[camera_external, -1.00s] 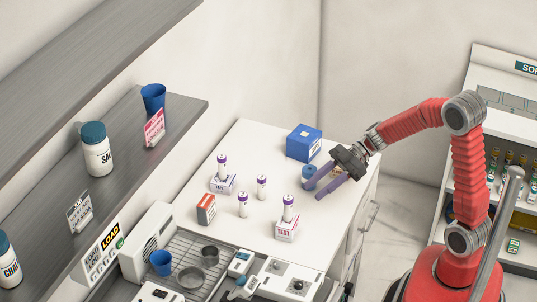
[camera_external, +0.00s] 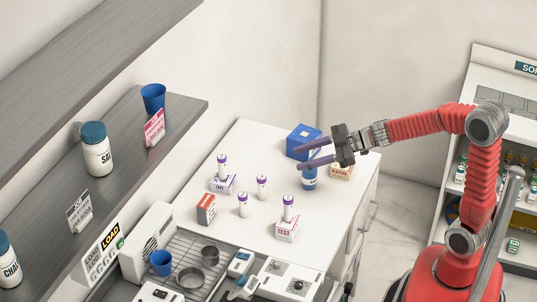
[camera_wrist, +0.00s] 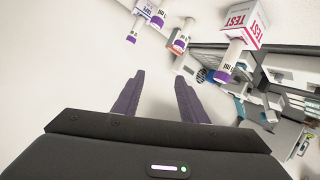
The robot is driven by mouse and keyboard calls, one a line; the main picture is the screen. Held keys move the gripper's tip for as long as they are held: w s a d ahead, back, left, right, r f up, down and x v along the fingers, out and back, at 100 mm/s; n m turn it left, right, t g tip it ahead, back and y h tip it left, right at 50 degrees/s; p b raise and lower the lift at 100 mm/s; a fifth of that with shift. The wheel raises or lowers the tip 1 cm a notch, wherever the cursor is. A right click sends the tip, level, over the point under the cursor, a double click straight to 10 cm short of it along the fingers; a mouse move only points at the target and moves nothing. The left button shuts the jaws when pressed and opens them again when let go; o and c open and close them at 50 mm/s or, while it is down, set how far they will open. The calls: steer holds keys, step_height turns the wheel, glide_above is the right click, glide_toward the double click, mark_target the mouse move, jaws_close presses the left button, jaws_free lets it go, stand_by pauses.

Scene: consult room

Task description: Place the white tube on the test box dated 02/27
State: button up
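Several white tubes with purple caps are on the white counter. Two stand upright on the bare counter, at the middle (camera_external: 262,187) and nearer the front (camera_external: 243,205). Another tube (camera_external: 288,207) stands on a white and pink TEST box (camera_external: 287,230). No date is readable on any box. My gripper (camera_external: 300,160) is open and empty, above the counter's back right. The wrist view shows its spread fingers (camera_wrist: 158,78), with tubes (camera_wrist: 228,57) and the TEST box (camera_wrist: 243,22) beyond.
A blue box (camera_external: 303,140) stands behind my fingers, and a white and blue bottle (camera_external: 309,180) stands below them. An orange and white box (camera_external: 341,170) is at the right edge. A metal rack (camera_external: 190,262) with containers lies in front.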

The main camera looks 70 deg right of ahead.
steer(key=s+d+r+m+h, duration=0.5)
steer(key=s+d+m+h, duration=0.1)
steer(key=s+m+h, duration=0.15)
steer(key=s+a+f+g, duration=0.2)
steer(key=s+a, duration=0.1)
steer(key=s, duration=0.4)
steer(key=s+a+f+g+y, duration=0.1)
steer(key=s+a+f+g, duration=0.1)
steer(key=s, duration=0.5)
steer(key=s+a+f+m+g+y, duration=0.1)
steer(key=s+a+f+g, duration=0.2)
steer(key=s, duration=0.4)
steer(key=shift+a+f, duration=0.45)
steer(key=shift+a, duration=0.6)
